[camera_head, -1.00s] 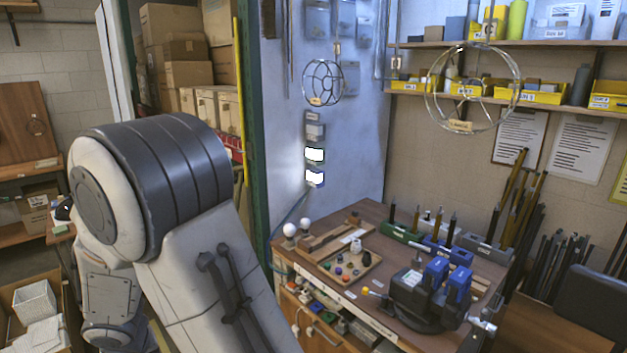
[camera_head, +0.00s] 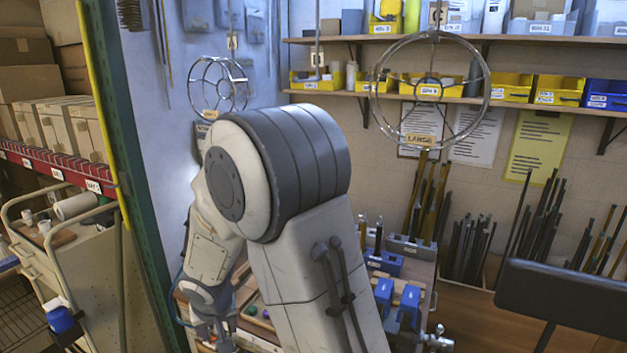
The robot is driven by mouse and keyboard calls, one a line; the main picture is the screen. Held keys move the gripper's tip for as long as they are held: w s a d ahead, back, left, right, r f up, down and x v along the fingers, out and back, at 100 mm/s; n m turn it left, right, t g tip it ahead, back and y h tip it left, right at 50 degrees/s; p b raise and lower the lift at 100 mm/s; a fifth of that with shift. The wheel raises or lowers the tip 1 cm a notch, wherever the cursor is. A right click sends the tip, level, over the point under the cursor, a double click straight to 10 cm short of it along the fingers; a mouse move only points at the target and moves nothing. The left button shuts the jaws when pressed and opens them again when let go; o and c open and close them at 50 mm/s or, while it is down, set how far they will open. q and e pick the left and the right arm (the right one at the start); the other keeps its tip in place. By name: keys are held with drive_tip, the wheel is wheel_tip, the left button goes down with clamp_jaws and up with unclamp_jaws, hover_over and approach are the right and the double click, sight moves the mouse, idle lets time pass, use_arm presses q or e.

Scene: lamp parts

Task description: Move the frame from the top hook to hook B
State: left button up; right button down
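Two round wire frames hang in front of me. The large frame (camera_head: 485,98) hangs at upper right and carries a tan tag reading "LARGE" (camera_head: 420,139). A lettered tag (camera_head: 437,14) sits above it; the letter looks like C. The smaller frame (camera_head: 217,85) hangs at upper left, under another small tag (camera_head: 232,41). A third hanging rod with a tag (camera_head: 317,59) between them has no frame on it. My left arm fills the centre, bent downward. Its hand end (camera_head: 214,330) is low, far below the frames; its fingers are unclear. My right gripper is not in view.
Shelves with yellow bins (camera_head: 555,90) line the back wall. The workbench with blue clamps (camera_head: 396,300) is partly hidden behind my arm. A dark panel (camera_head: 560,295) stands at lower right. A green post (camera_head: 125,130) and a trolley (camera_head: 75,255) are at left.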

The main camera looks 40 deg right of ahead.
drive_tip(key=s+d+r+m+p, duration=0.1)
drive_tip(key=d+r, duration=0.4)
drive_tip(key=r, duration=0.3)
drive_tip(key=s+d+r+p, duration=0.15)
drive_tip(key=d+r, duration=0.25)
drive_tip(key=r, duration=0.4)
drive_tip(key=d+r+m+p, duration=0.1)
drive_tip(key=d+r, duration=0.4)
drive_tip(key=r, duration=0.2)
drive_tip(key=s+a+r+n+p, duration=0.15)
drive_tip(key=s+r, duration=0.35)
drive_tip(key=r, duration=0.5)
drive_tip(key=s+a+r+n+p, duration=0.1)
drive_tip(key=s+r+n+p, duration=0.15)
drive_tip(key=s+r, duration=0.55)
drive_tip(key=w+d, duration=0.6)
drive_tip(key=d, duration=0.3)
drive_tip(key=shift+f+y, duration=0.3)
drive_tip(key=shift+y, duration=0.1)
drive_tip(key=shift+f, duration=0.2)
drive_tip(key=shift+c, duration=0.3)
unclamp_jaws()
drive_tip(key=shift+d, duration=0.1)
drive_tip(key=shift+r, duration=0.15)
